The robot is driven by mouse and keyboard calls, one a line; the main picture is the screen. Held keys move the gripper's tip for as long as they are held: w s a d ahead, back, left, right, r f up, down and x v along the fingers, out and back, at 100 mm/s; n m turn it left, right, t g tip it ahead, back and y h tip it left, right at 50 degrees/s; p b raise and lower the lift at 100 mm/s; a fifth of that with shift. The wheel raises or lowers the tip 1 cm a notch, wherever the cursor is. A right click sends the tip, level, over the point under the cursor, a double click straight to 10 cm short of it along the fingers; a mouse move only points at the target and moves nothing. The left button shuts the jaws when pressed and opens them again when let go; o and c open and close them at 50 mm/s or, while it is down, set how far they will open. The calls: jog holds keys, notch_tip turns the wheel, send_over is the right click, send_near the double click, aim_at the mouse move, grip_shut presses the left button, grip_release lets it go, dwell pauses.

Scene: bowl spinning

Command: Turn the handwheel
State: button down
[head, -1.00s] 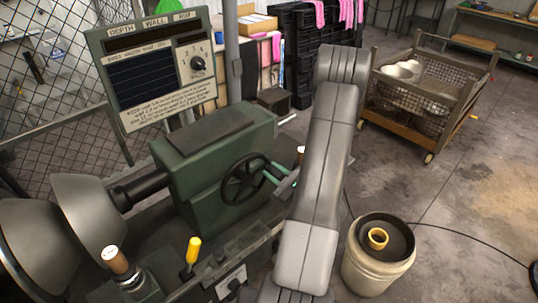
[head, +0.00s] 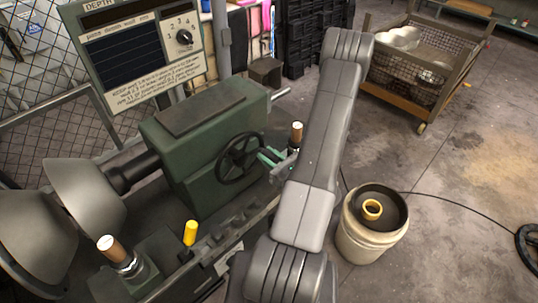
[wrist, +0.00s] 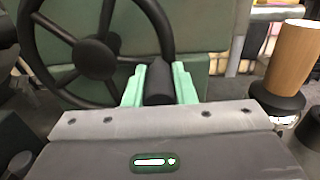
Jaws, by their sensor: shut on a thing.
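The black spoked handwheel (head: 240,158) is mounted on the front face of the green machine housing (head: 185,190). In the wrist view, the handwheel (wrist: 95,58) fills the upper left, with its dark hub and spokes showing. A dark handle (wrist: 158,82) stands at the lower right of its rim. My gripper (wrist: 158,74) has pale green fingers on both sides of this handle and is shut on it. In the head view, my gripper (head: 268,157) is at the right side of the wheel, with its rear part partly hidden by my arm.
Two large metal bowl-shaped parts (head: 85,200) are at the left. A yellow-handled lever (head: 190,233) and wooden-handled levers (head: 110,247) (head: 297,132) rise from the machine. A bucket (head: 372,245) stands right of my arm. A wheeled cart (head: 405,100) is behind, with open floor around it.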

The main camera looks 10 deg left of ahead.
jog(key=shift+f, duration=0.15)
jog(key=c, duration=1.2)
grip_release()
jog(key=shift+d, duration=0.1)
jog(key=b+v, duration=0.2)
jog(key=v, duration=1.1)
jog(key=shift+s+d, duration=0.2)
jog(key=shift+s, duration=0.05)
jog(key=shift+a, duration=0.15)
jog(key=p+x, duration=0.1)
jog(key=x, duration=0.8)
jog(key=shift+w+a, duration=0.25)
